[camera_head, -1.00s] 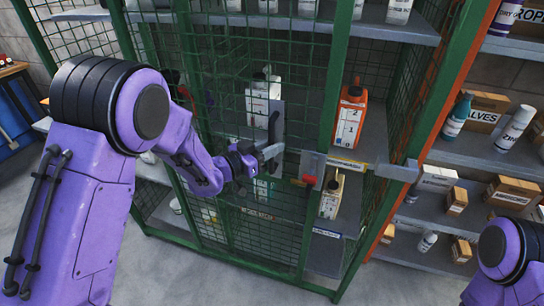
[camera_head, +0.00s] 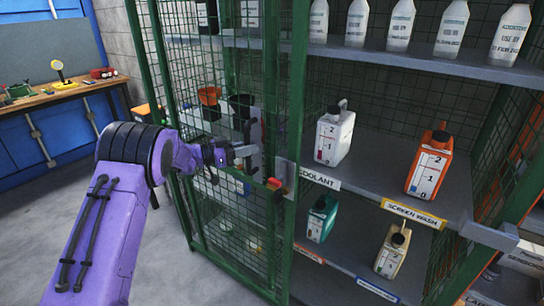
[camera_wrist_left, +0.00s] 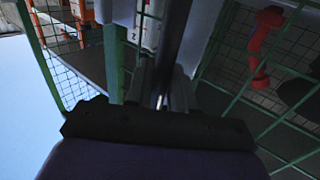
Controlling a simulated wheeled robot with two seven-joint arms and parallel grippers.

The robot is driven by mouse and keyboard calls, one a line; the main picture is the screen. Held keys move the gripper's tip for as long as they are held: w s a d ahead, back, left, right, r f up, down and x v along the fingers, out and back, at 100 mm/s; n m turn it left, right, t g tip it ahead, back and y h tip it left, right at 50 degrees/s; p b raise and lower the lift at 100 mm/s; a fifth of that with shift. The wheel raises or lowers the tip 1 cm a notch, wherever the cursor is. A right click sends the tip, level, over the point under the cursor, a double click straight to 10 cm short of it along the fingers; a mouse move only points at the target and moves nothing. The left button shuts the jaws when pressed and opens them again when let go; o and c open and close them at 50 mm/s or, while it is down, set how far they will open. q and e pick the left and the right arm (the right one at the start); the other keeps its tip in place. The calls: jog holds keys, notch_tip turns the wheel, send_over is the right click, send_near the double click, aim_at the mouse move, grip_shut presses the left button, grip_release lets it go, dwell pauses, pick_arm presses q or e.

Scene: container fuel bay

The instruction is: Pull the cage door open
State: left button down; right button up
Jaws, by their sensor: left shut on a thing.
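The cage door (camera_head: 297,100) is a green-framed mesh panel that stands ajar to the left in the head view. The cage's shelves show through the gap at its right. A dark upright handle (camera_head: 249,140) sits on a grey plate on the door. My left gripper (camera_head: 246,150) is shut on this handle. In the left wrist view the jaws (camera_wrist_left: 163,95) close around the dark bar, with green mesh on both sides. A red-tipped latch (camera_head: 274,184) sits lower right of the handle. My right gripper is out of view.
Inside the cage, a white coolant jug (camera_head: 335,138) and an orange screen wash jug (camera_head: 429,168) stand on the middle shelf. White bottles (camera_head: 400,25) line the shelf above. A workbench (camera_head: 60,95) stands at the far left. The floor left of the door is clear.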

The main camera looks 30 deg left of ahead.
pick_arm(q)
jog(key=shift+w+a+r, duration=0.1)
jog(key=shift+w+a, duration=0.05)
jog(key=shift+a, duration=0.75)
jog(key=c, duration=1.1)
grip_release()
jog(key=shift+s+a, duration=0.2)
jog(key=b+v, duration=0.3)
jog(key=v, duration=0.7)
